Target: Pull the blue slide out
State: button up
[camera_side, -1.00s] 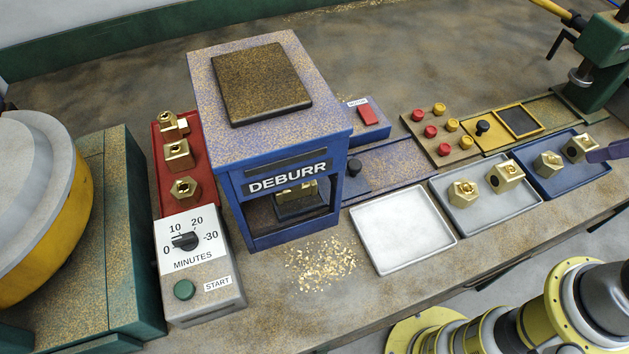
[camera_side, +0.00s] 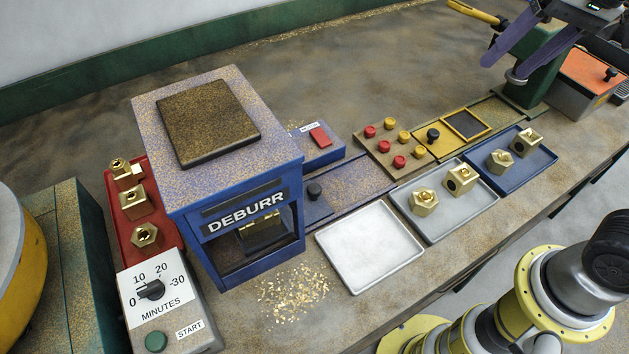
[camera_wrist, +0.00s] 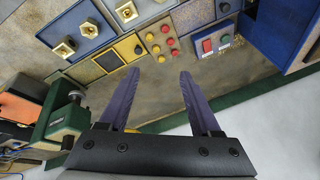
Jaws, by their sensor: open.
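The blue slide (camera_side: 317,209) is a flat plate with a black knob (camera_side: 314,190), beside the right side of the blue DEBURR box (camera_side: 238,160). Its inner end runs into the box, where a brass part (camera_side: 262,229) shows through the front opening. A speckled blue track (camera_side: 360,180) extends right from the slide. My gripper (camera_side: 500,68) has purple fingers, apart and empty, high at the upper right, far from the slide. In the wrist view my gripper (camera_wrist: 159,72) is open, with the black knob (camera_wrist: 225,8) at the top right edge.
A yellow slide (camera_side: 430,148) with its own black knob lies farther right. A panel of red and yellow buttons (camera_side: 392,147) stands between. A green press (camera_side: 545,65) is near my gripper. An empty white tray (camera_side: 370,246) lies before the track.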

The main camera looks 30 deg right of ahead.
jog(key=w+a+g, duration=0.2)
jog(key=w+a, duration=0.6)
jog(key=w, duration=0.1)
jog(key=n+g, duration=0.2)
jog(key=g, duration=0.1)
send_over(314, 188)
notch_tip(314, 188, down, 13)
jog(key=shift+m+h, duration=0.3)
notch_tip(314, 188, down, 13)
jog(key=shift+f, duration=0.15)
grip_shut()
